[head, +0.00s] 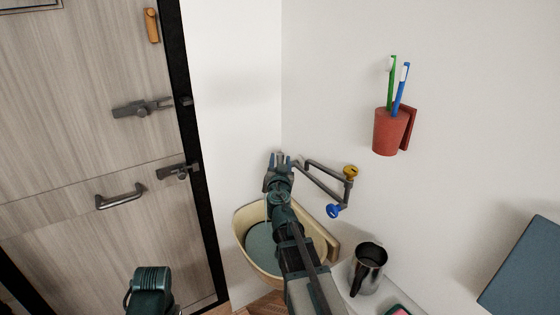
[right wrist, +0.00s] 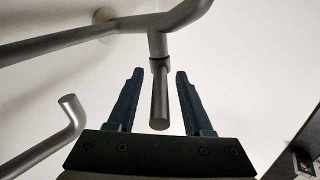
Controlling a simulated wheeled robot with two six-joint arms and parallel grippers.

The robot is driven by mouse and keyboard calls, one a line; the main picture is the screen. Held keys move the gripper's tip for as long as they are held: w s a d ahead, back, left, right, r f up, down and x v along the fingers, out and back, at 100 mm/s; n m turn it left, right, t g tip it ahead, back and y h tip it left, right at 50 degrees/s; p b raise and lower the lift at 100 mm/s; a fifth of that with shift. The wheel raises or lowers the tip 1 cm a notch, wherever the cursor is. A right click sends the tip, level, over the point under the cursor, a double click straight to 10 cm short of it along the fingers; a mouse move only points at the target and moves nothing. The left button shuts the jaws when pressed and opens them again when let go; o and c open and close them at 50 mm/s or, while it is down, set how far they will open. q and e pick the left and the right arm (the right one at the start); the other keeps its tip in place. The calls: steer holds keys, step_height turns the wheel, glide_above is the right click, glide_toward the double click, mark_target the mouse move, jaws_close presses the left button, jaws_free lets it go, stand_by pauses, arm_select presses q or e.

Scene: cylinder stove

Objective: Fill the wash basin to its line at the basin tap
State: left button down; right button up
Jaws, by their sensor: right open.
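The wash basin (head: 240,222) is cream and stands in the corner below the tap. Its inside shows a grey-blue surface (head: 262,242) that looks like water; I cannot make out a line. The tap (head: 322,184) is grey piping on the wall with a yellow knob (head: 351,171) and a blue knob (head: 334,210). My right gripper (head: 281,160) is above the basin at the far end of the piping. In the right wrist view, the open right gripper (right wrist: 157,92) has a short grey rod (right wrist: 159,98) between its fingers, with gaps on both sides.
My right arm covers part of the basin. A metal jug (head: 368,265) stands right of the basin. A red cup (head: 390,132) with toothbrushes hangs on the wall. A wooden door (head: 80,150) with latches and a handle (head: 120,197) is at left.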

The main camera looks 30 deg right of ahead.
steer(key=shift+c, duration=0.3)
jaws_close()
stand_by(1.1)
